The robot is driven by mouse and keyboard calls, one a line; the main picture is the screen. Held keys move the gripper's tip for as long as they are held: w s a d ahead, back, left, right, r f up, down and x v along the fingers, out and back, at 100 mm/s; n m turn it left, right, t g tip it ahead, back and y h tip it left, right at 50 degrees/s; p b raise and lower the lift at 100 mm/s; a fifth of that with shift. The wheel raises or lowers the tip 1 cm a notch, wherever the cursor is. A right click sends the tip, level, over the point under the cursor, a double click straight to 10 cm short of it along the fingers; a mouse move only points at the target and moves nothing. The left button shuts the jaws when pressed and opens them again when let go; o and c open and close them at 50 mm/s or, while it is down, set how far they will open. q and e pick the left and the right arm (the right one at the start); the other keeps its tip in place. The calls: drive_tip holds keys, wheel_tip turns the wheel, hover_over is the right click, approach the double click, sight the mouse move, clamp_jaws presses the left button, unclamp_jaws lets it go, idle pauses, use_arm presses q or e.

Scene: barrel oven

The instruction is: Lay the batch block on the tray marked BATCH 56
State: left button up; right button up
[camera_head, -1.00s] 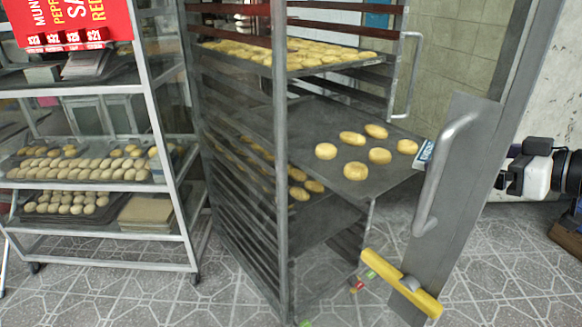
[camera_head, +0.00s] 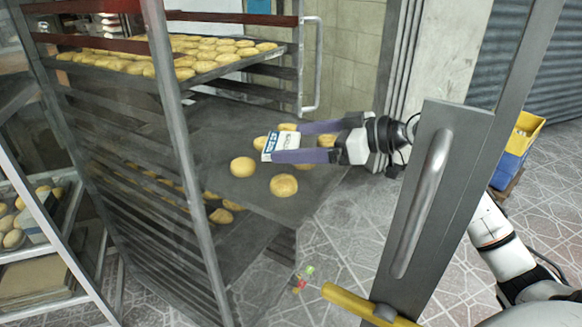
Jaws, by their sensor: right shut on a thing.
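My right gripper (camera_head: 303,141) comes in from the right with its two purple fingers shut on the batch block (camera_head: 268,146). The block is white with a blue printed face. It is above the dark pulled-out tray (camera_head: 232,183) in the rack, among round yellow buns. I cannot tell whether it touches the tray. The fingers hide some of the buns and part of the tray. No BATCH 56 mark can be read in this view. My left gripper is not in view.
A grey door with a long handle (camera_head: 422,204) and a yellow latch (camera_head: 362,305) stands in front of my right arm. A full tray of buns (camera_head: 217,60) sits above. A shelf cart stands at the left. The tiled floor below is clear apart from small coloured bits.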

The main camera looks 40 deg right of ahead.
drive_tip(key=shift+s+f, duration=0.2)
drive_tip(key=shift+f, duration=2.7)
drive_tip(key=o, duration=0.9)
drive_tip(key=shift+r, duration=0.15)
drive_tip(key=b+v, duration=0.1)
drive_tip(key=v, duration=1.1)
drive_tip(key=shift+w, duration=0.1)
